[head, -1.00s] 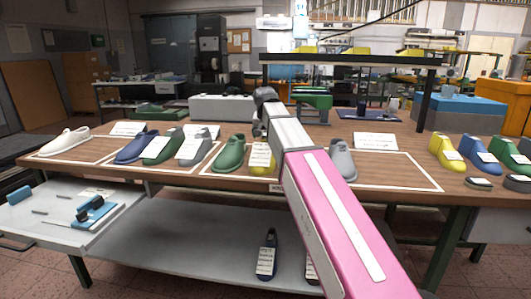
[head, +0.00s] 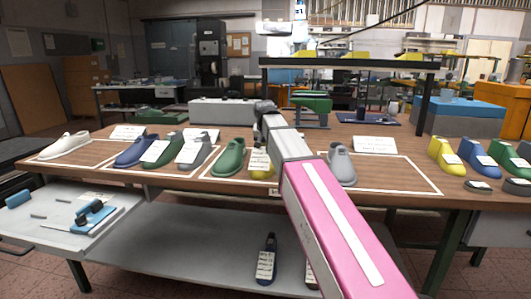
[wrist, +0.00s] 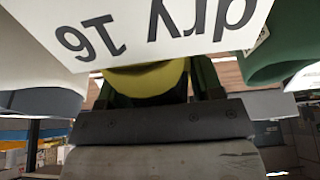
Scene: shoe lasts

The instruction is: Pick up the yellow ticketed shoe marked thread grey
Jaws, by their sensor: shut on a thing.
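A yellow shoe (head: 262,174) with a white ticket (head: 259,160) stands on the table, partly hidden behind my arm and the ticket. In the wrist view its yellow surface (wrist: 145,82) lies between the dark fingers of my gripper (wrist: 165,80), which is shut on it. The ticket covers much of that view, and upside-down print reading "dry 16" shows on it. The words "thread grey" cannot be read. In the head view the gripper's fingers are hidden.
A green shoe (head: 229,157) stands close on the left and a grey shoe (head: 342,164) on the right. Other ticketed shoes stand further left. Another yellow shoe (head: 440,152) is in the right-hand group. A raised dark shelf (head: 350,64) spans the table's back.

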